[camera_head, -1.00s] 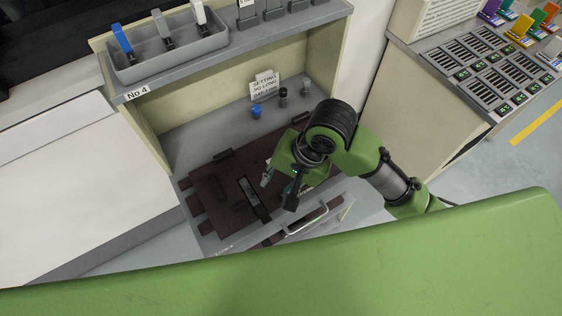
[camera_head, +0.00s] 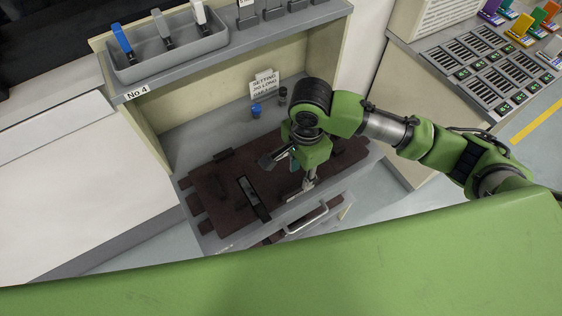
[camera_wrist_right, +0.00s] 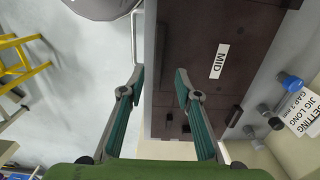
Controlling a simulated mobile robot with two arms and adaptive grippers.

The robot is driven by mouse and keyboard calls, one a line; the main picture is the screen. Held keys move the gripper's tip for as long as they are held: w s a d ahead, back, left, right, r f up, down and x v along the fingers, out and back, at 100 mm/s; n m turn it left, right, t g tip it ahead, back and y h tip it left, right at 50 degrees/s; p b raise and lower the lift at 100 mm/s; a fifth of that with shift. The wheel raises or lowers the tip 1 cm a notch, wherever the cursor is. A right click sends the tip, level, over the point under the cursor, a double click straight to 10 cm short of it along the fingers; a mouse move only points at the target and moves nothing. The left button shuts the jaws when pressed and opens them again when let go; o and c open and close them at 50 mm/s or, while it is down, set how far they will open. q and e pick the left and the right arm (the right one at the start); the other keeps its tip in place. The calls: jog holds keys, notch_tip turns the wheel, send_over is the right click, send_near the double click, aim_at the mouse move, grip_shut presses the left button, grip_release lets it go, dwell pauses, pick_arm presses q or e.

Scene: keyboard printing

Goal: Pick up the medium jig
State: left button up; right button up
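The medium jig, a dark brown block with a white MID label (camera_wrist_right: 219,61), lies in the right part of the right wrist view. In the head view, dark brown jig pieces (camera_head: 212,186) lie on the grey shelf, and I cannot tell the medium one's outline apart there. My right gripper (camera_head: 287,177) is above the right part of these pieces and hides some of them. In the right wrist view my right gripper (camera_wrist_right: 158,75) is open with nothing between its fingers. One finger is over the brown block, the other over the floor side. My left gripper is not in view.
A sign (camera_head: 265,84) and small knobs, one blue (camera_head: 256,110), stand at the back of the shelf. A silver handle (camera_head: 308,221) is at the front. The cabinet's side walls and upper shelf (camera_head: 240,48) bound the space.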

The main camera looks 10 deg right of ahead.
aim_at(300, 184)
jog(key=shift+s+d+f+p, duration=0.1)
jog(key=shift+f+p, duration=0.45)
jog(key=shift+f, duration=2.5)
grip_shut()
jog(key=shift+r, duration=0.1)
